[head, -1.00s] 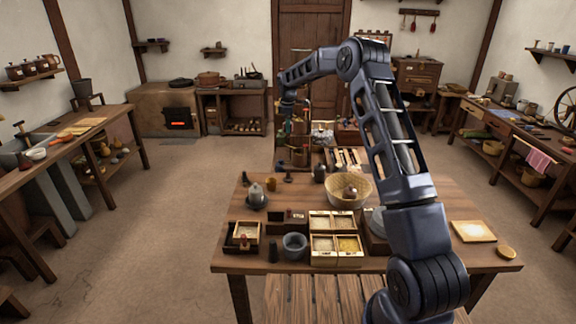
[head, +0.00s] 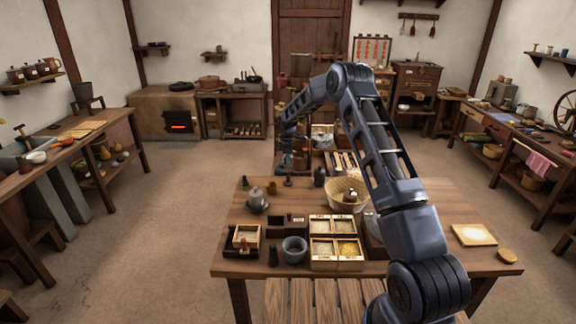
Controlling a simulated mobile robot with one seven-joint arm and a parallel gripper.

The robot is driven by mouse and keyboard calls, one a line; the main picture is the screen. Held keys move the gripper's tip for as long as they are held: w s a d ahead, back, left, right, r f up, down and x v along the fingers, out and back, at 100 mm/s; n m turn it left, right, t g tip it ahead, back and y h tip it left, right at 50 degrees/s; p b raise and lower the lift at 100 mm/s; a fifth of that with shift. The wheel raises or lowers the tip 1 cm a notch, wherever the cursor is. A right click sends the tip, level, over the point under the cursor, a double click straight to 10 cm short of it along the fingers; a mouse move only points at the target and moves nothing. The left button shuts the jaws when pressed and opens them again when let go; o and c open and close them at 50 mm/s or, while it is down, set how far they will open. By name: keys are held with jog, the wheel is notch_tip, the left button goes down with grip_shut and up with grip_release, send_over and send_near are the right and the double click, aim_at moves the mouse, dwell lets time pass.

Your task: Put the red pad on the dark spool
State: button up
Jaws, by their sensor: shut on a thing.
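My gripper (head: 285,158) hangs pointing down at the far left edge of the table, at the end of my outstretched arm. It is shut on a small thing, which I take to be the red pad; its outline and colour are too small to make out. A small dark waisted piece (head: 288,181), which looks like the dark spool, stands on the table just below the gripper in the picture. I cannot tell the height of the gap between them.
The wooden table (head: 420,200) holds a woven basket (head: 338,199), a grey teapot (head: 256,198), a grey bowl (head: 294,249) and boxes of grain (head: 336,250). A square board (head: 474,235) lies at the right. A crowded rack (head: 318,142) stands behind the table.

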jog(key=shift+f, duration=1.6)
jog(key=shift+f, duration=0.1)
jog(key=o, duration=1)
